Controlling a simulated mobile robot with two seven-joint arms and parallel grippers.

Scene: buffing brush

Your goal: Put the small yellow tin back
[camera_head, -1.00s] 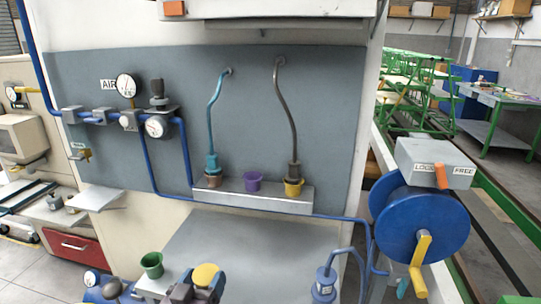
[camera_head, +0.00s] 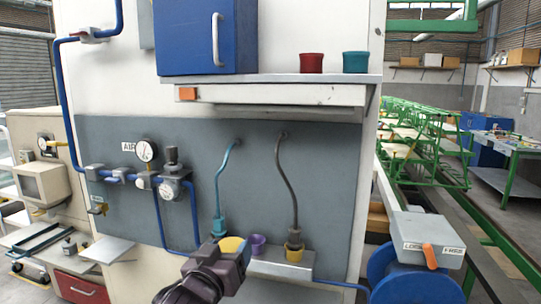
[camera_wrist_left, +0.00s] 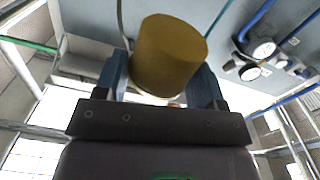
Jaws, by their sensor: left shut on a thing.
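The small yellow tin (camera_head: 231,245) is in my left gripper (camera_head: 234,263), low in the middle of the head view. In the left wrist view the tin (camera_wrist_left: 168,58) sits between the two blue fingers of the gripper (camera_wrist_left: 160,82), which are shut on it. It overlaps the left end of the grey ledge (camera_head: 280,264) in the picture. A red tin (camera_head: 312,63) and a teal tin (camera_head: 355,62) stand on the upper shelf (camera_head: 290,79), well above the gripper. My right gripper is not in view.
A purple cup (camera_head: 257,246) and a yellow cup (camera_head: 294,253) stand on the ledge, a dark hose (camera_head: 292,190) ending at the yellow one. A teal hose (camera_head: 219,190) hangs behind my gripper.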

